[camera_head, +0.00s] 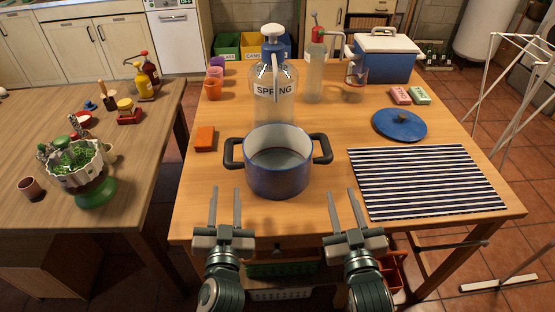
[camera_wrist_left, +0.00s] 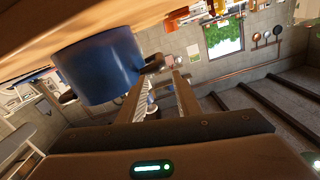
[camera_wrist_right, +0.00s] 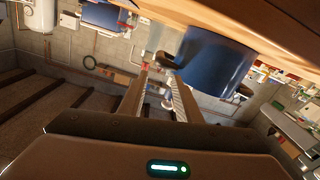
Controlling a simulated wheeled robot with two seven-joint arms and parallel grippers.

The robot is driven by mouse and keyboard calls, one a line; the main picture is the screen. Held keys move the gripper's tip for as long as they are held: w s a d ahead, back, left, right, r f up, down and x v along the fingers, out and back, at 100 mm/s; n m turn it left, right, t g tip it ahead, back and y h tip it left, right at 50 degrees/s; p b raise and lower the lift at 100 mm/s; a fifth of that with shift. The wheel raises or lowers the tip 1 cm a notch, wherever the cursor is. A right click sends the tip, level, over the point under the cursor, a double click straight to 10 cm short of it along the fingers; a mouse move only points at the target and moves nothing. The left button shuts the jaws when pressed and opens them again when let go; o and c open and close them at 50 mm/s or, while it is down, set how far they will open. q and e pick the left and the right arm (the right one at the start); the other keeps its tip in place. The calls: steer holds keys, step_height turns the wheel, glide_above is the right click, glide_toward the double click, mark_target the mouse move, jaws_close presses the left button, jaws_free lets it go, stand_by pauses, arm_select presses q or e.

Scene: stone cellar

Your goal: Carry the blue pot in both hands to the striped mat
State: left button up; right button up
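The blue pot (camera_head: 277,179) stands upright on the wooden table, uncovered, with some liquid inside and a black handle on each side. The striped mat (camera_head: 427,182) lies flat to the right of the pot and is bare. My left gripper (camera_head: 224,208) is open and empty, in front of the pot and a little left. My right gripper (camera_head: 346,211) is open and empty, in front of the pot to the right, near the mat's left edge. Neither touches the pot. The pot also shows in the left wrist view (camera_wrist_left: 100,68) and the right wrist view (camera_wrist_right: 215,62).
A blue lid (camera_head: 400,124) lies behind the mat. A cooler (camera_head: 385,58) stands at the back right. Bare table surrounds the pot's front.

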mark_target(229, 148)
arm_select(q)
steer(key=shift+w, duration=0.15)
arm_select(e)
steer(key=shift+w, duration=0.2)
